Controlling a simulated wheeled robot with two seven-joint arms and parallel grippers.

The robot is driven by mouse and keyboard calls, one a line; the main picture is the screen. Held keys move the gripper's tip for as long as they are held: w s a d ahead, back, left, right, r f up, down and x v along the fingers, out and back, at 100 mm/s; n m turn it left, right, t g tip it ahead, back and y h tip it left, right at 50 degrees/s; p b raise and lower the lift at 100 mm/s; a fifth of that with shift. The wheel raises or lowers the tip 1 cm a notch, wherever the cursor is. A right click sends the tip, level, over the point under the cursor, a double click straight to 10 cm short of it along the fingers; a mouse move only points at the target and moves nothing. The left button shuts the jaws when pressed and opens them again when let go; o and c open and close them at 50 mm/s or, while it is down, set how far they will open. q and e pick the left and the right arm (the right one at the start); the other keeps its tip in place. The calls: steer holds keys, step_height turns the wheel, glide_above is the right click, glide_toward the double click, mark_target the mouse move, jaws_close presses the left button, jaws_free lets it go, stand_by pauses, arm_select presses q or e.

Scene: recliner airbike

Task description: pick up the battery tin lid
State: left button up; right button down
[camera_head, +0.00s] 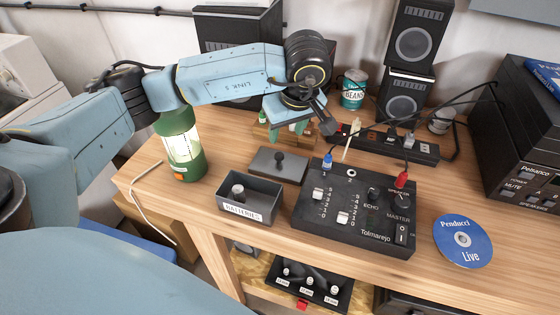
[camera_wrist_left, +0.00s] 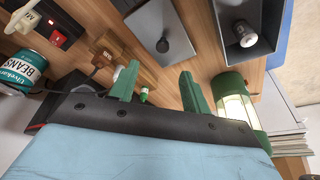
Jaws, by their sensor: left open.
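The battery tin lid (camera_head: 268,164) is a flat dark grey plate with a round knob, lying on the wooden bench behind the open tin. The battery tin (camera_head: 262,207) is a dark box labelled for batteries, with a battery standing inside. My left gripper (camera_head: 288,128) is open and empty, above the bench and behind the lid, not touching it. In the left wrist view the lid (camera_wrist_left: 150,28) and its knob lie beyond the two green fingers (camera_wrist_left: 161,82), with the tin (camera_wrist_left: 272,20) to the right. My right gripper is not in view.
A green lantern (camera_head: 184,148) stands left of the lid. A black mixer (camera_head: 335,232) with cables sits close to its right. A power strip (camera_head: 400,145), bean can (camera_head: 354,90) and speakers (camera_head: 405,95) are behind. A blue disc (camera_head: 462,225) lies at right.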

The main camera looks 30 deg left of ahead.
mark_target(279, 155)
arm_select(q)
steer(key=x, duration=0.4)
steer(key=shift+s+p+x, duration=0.1)
steer(key=shift+p+x, duration=0.05)
steer(key=shift+x, duration=1.2)
steer(key=shift+s+p+x, duration=0.15)
steer(key=shift+x, duration=1.25)
jaws_close()
